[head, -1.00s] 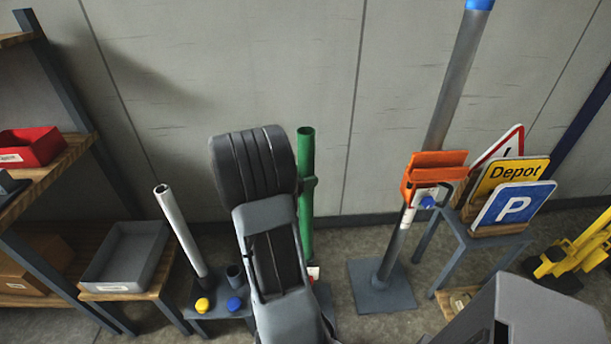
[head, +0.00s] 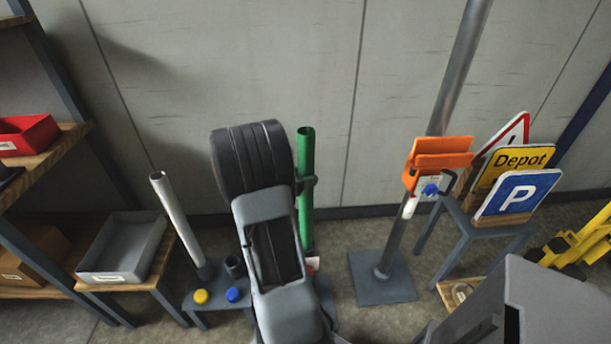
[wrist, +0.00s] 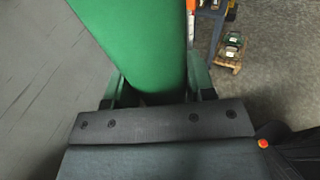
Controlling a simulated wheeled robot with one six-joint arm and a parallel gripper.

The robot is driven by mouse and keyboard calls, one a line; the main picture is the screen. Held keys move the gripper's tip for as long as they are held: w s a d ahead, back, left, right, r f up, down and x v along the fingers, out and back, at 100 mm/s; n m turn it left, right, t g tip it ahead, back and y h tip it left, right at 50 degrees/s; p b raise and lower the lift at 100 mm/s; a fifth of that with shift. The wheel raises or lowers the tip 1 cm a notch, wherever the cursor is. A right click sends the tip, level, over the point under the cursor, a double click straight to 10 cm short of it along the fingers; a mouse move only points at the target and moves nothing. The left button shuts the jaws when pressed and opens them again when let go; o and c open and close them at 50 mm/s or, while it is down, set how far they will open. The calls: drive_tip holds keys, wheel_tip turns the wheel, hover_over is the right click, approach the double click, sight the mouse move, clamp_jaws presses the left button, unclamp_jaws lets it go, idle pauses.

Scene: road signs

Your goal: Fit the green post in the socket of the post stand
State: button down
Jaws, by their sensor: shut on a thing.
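The green post (head: 306,160) stands upright, a little right of my arm in the head view. My gripper (head: 309,183) is shut on it partway up. In the wrist view the post (wrist: 145,45) runs between the two fingers of my gripper (wrist: 155,90). The low grey post stand (head: 212,305) is partly hidden by my arm. An open socket (head: 235,266) shows on it, left of my arm.
A white post (head: 172,212) stands tilted at the stand's left, near yellow (head: 200,296) and blue (head: 234,294) caps. A grey tray (head: 122,248) sits further left. A tall grey pole (head: 460,65) on a square base (head: 382,280) and a sign rack (head: 470,222) stand right.

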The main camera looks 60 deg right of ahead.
drive_tip(key=shift+w+a, duration=0.1)
drive_tip(key=shift+a, duration=0.05)
drive_tip(key=shift+f, duration=0.15)
idle(0.4)
drive_tip(key=shift+c, duration=1.9)
unclamp_jaws()
drive_tip(key=shift+f, duration=0.1)
drive_tip(key=v, duration=1.4)
